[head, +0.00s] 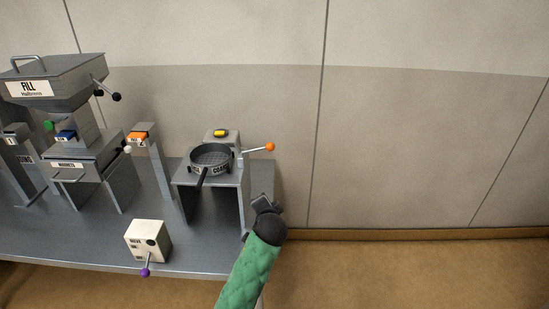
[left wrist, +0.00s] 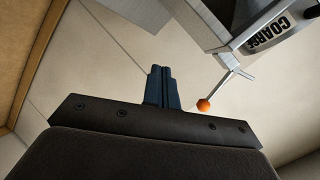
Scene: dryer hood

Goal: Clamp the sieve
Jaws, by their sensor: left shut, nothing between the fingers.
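The sieve (head: 211,158) is a round dark pan with a short handle toward the front. It sits on a grey stand (head: 240,180) at the right end of the bench. A label reading "COARSE" is on its side, and it also shows in the left wrist view (left wrist: 268,33). A lever with an orange ball knob (head: 270,147) sticks out to the right of the sieve; the knob (left wrist: 204,104) also shows in the left wrist view. My left gripper (head: 265,203) is shut and empty, below the orange knob and right of the stand, apart from both.
A white box (head: 148,241) with a purple-knobbed lever stands at the bench front. A grey "FILL" hopper (head: 62,80) with black knobs and a post with an orange top (head: 141,136) stand to the left. Floor and wall to the right are clear.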

